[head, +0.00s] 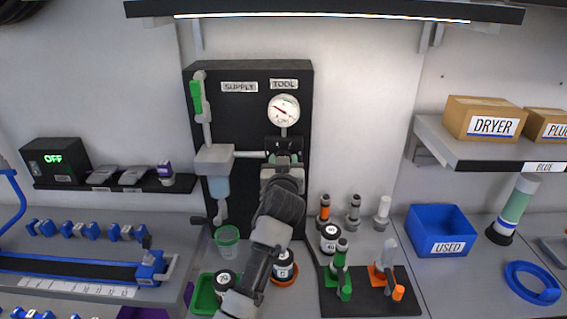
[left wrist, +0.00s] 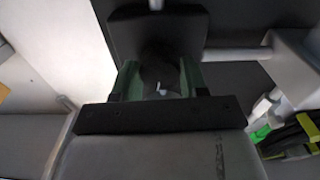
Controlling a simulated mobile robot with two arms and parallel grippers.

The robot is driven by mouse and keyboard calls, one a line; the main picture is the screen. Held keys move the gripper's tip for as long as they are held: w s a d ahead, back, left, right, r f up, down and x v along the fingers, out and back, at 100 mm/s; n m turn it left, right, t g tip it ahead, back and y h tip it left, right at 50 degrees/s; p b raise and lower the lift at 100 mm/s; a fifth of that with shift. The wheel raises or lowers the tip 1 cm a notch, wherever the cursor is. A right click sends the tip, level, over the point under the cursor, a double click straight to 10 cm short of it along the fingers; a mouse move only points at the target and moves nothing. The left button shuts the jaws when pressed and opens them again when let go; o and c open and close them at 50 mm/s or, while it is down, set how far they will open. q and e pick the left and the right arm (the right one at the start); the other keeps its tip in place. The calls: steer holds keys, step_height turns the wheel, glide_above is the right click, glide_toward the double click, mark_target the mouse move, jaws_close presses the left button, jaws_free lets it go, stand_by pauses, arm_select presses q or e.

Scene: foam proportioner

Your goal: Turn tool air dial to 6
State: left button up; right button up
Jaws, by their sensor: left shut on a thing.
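The black tool air dial shows in the left wrist view (left wrist: 160,70) as a dark round knob with a small white mark. My left gripper (left wrist: 160,82) is shut around it, with a green-edged finger on each side. In the head view my left gripper (head: 284,158) is at the panel below the TOOL label (head: 284,84) and hides most of the dial. The round white gauge (head: 283,111) above it has a red needle pointing left and slightly up; its numbers are too small to read. I see no dial numbers. My right gripper is not in view.
The black panel (head: 245,125) also carries a grey filter unit (head: 214,158) with a pipe to the dial, and a green supply lever (head: 197,97). A blue USED bin (head: 440,230) is at right.

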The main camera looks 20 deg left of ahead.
arm_select(q)
steer(key=m+p, duration=0.2)
steer(key=m, duration=0.4)
steer(key=m+p, duration=0.2)
steer(key=m, duration=0.4)
steer(key=shift+r+m, duration=0.2)
steer(key=shift+m, duration=0.2)
stand_by(0.3)
steer(key=o, duration=0.9)
steer(key=shift+w+f, duration=0.1)
steer(key=shift+f, duration=0.05)
